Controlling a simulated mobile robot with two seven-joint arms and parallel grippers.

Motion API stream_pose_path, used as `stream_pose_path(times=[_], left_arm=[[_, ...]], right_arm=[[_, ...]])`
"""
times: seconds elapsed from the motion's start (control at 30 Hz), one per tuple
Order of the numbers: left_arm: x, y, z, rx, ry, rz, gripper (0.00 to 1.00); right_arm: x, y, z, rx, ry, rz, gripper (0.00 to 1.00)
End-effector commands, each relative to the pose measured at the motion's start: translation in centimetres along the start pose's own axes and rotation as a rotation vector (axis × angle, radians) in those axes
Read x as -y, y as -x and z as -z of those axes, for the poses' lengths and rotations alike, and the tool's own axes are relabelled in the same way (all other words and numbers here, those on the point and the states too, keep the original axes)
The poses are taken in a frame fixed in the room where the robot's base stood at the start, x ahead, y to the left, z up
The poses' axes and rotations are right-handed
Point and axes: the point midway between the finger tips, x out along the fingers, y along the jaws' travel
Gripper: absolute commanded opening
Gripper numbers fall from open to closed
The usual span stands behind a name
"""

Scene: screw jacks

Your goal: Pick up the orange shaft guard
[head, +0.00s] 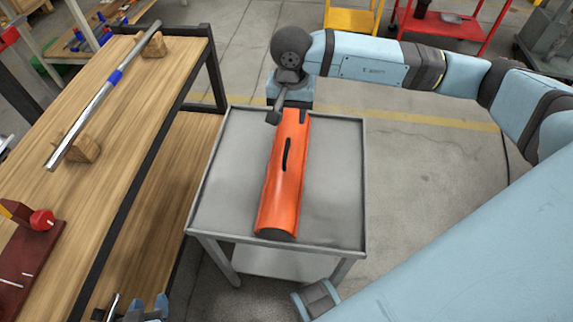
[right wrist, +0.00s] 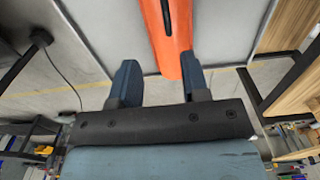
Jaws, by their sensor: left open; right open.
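The orange shaft guard (head: 276,195) lies lengthwise on a grey metal cart (head: 333,190). It is a long curved shell with a dark slot-like handle on top and a dark near end. My right gripper (head: 287,115) is open at the guard's far end. In the right wrist view the guard (right wrist: 176,38) reaches toward the gap of my right gripper (right wrist: 160,80), close to the right-hand finger; I cannot tell whether they touch. My left gripper (head: 140,308) is partly cut off at the bottom left edge, away from the guard, and open.
A wooden workbench (head: 130,120) stands left of the cart. It bears a metal shaft (head: 100,100) with a blue band on wooden blocks, and a dark red item (head: 28,262) with a red knob. A red cart (head: 450,25) and a yellow one (head: 352,20) stand behind.

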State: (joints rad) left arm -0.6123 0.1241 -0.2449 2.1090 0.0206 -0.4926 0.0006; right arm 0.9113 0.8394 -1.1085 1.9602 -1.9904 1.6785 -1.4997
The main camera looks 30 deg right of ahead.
Motion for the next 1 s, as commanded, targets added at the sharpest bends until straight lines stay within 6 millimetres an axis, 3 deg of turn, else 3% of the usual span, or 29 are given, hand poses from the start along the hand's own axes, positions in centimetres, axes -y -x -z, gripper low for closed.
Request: stream_pose_path(times=[0.1, 0.3, 0.57, 0.83, 1.0], left_arm=[[0.0, -0.1, -0.1, -0.001, -0.002, 0.000, 0.47], [0.1, -0.1, -0.1, -0.002, -0.008, 0.000, 0.47], [0.2, -0.1, -0.1, -0.003, -0.010, 0.000, 0.47], [0.1, -0.2, -0.2, -0.005, -0.011, 0.000, 0.47], [0.1, -0.2, -0.1, -0.006, -0.011, 0.000, 0.47]], right_arm=[[0.0, -2.7, -0.2, 0.007, 0.000, -0.002, 0.42], [0.1, -5.9, -0.2, 0.007, -0.001, 0.001, 0.42], [0.3, -7.4, -0.3, 0.007, -0.001, 0.002, 0.42], [0.9, -11.3, -0.5, 0.008, -0.002, 0.002, 0.42], [0.9, -12.0, -0.4, 0.006, -0.001, 0.003, 0.42]])
